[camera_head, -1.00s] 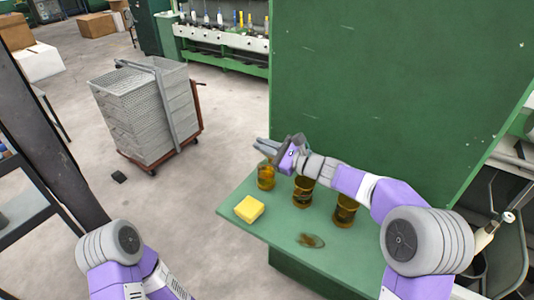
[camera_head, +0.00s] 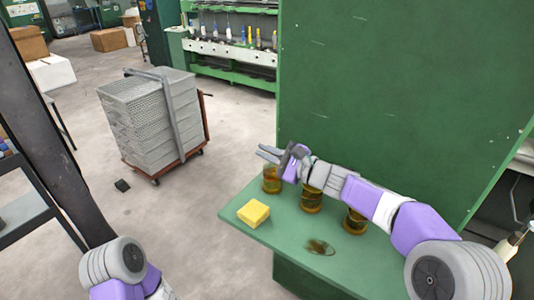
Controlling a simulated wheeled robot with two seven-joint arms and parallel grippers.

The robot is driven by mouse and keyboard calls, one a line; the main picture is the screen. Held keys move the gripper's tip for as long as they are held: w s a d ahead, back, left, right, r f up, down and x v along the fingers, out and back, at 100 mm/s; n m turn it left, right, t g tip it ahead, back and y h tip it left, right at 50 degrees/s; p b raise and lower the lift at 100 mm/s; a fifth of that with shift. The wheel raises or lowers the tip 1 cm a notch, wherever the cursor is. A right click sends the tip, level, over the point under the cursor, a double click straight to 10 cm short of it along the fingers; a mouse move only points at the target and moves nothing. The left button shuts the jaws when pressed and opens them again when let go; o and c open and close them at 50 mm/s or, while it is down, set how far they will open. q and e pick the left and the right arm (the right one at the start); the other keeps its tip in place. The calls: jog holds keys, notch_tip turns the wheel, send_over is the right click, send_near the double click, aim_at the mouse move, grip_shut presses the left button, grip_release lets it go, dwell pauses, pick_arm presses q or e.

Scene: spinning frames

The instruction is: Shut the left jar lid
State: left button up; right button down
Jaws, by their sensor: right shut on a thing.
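Three amber jars stand in a row on the green shelf. The left jar (camera_head: 271,181) is upright, and its top is hidden by my right gripper. My right gripper (camera_head: 268,152) is right above this jar and is shut at its top, on what appears to be the jar's lid. The lid itself cannot be made out behind the fingers. The middle jar (camera_head: 311,201) stands under my right wrist, and the right jar (camera_head: 355,221) under my right forearm. My left arm shows at the lower left, but its gripper is out of view.
A yellow block (camera_head: 253,213) and a dark flat patch (camera_head: 320,247) lie on the green shelf (camera_head: 285,235) in front of the jars. A tall green panel (camera_head: 390,90) rises behind. A cart of grey crates (camera_head: 152,120) stands on the floor at left.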

jog(key=c, duration=1.3)
grip_release()
jog(key=v, duration=0.7)
jog(key=shift+s+d, duration=0.2)
jog(key=shift+d, duration=0.05)
